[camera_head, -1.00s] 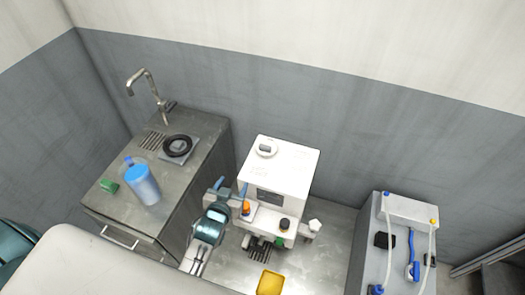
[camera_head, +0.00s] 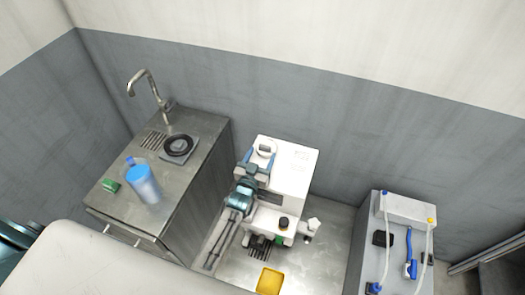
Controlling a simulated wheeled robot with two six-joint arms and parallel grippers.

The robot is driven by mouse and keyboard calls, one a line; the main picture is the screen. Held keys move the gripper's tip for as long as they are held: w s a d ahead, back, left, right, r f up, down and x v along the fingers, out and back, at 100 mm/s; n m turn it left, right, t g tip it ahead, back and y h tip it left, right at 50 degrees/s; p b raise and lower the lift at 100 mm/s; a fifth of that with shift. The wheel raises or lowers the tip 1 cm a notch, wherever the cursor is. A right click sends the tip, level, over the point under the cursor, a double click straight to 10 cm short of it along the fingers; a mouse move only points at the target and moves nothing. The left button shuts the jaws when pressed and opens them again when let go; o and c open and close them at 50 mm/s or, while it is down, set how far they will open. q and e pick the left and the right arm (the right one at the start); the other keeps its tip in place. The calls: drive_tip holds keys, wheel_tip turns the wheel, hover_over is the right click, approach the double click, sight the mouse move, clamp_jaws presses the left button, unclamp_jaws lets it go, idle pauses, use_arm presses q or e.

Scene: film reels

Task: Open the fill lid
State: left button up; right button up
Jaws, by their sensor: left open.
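The white machine (camera_head: 297,176) stands in the middle of the head view. Its fill lid (camera_head: 266,149) is a small round white cap with a grey part on top, at the back left of the machine's top, and it looks closed. My left gripper (camera_head: 258,160) is open over the machine's top, with its two blue fingertips at either side of the lid. I cannot tell whether the fingers touch it. My left arm hides the machine's front left part. My right gripper is not in view.
A steel counter at left holds a tap (camera_head: 147,88), a black ring on a plate (camera_head: 178,146), a blue bottle (camera_head: 143,181) and a green block (camera_head: 111,186). A yellow tray (camera_head: 270,281) lies before the machine. A grey unit (camera_head: 399,246) with tubes stands at right.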

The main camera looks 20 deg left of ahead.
use_arm(q)
drive_tip(key=shift+w, duration=0.95)
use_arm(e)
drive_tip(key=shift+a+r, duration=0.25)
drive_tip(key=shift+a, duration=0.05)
